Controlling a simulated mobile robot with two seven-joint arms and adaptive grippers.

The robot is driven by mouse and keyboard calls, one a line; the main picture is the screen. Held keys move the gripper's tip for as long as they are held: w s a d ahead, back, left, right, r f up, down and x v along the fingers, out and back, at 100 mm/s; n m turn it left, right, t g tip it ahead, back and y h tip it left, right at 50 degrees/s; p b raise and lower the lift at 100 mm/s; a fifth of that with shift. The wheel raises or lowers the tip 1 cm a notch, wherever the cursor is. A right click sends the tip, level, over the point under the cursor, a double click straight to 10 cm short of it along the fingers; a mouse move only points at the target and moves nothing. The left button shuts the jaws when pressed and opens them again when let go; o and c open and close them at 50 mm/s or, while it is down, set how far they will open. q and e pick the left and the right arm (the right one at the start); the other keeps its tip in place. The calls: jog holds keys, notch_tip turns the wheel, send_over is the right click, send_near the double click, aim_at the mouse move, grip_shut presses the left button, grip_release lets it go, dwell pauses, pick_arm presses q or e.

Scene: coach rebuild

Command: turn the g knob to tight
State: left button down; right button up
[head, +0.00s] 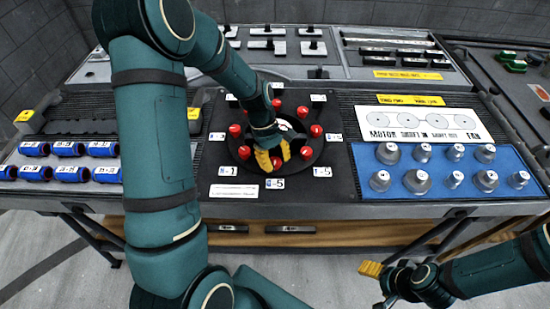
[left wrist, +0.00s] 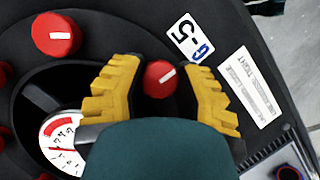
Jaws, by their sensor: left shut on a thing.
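My left gripper (head: 271,160) is over the round black dial panel (head: 317,165), its yellow fingers pointing down, shut on a red knob at the front of the ring. In the left wrist view this red knob (left wrist: 160,78) sits between the two yellow fingers, its white pointer line tilted up to the right. A tag (left wrist: 187,39) beside it looks like "G-5"; it also shows in the head view (head: 275,183). A white text label (left wrist: 250,87) lies farther right. My right gripper (head: 371,269) is low at the right, away from the panel; its opening is unclear.
Several other red knobs ring the panel; one (left wrist: 56,34) is close to my left finger. A white gauge (left wrist: 64,140) sits at the centre.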

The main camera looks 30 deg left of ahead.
pick_arm(q)
jog(key=shift+s+m+g+p, duration=0.1)
jog(key=shift+m+g+p, duration=0.6)
jog(key=shift+m, duration=0.5)
jog(key=m+y+p, duration=0.1)
jog(key=m, duration=0.1)
jog(key=m+g+y+p, duration=0.1)
jog(key=m, duration=0.2)
jog(key=shift+d+m, duration=0.1)
jog(key=shift+m, duration=0.2)
jog(key=m, duration=0.2)
jog(key=m+y+p, duration=0.1)
jog(key=m, duration=0.1)
jog(key=shift+f+g+y, duration=0.1)
jog(key=shift+g+y, duration=0.2)
jog(key=shift+g, duration=0.1)
jog(key=m+y, duration=0.1)
jog(key=m, duration=0.3)
jog(key=shift+y+p, duration=0.3)
jog(key=shift+m, duration=0.5)
jog(key=c, duration=0.6)
grip_release()
